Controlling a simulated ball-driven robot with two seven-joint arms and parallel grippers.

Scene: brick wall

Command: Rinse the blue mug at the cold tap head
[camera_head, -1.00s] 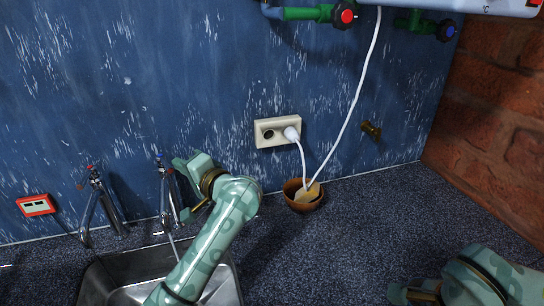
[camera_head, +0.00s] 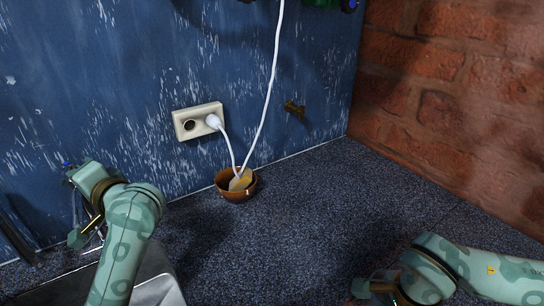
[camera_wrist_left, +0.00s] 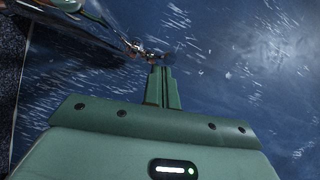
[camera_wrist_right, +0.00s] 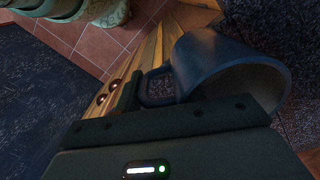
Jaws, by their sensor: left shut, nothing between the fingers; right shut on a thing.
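The blue mug (camera_wrist_right: 225,65) shows in the right wrist view, dark blue with its open mouth toward the right. My right gripper (camera_wrist_right: 128,92) is shut on it at the handle side; the exact contact is dim. In the head view my right gripper (camera_head: 372,290) is at the bottom right, and the mug is out of frame. A tap with a blue knob (camera_head: 66,165) is at the left, largely hidden by my left gripper (camera_head: 76,212). In the left wrist view my left gripper (camera_wrist_left: 162,72) is shut and empty, its tips close to a metal tap (camera_wrist_left: 140,48); contact is unclear.
A metal sink (camera_head: 155,285) lies below my left arm. A brown bowl (camera_head: 236,190) stands against the blue wall under a socket (camera_head: 198,122) with a white plug and cord. A brick wall (camera_head: 450,90) bounds the right. The middle of the dark counter (camera_head: 290,225) is clear.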

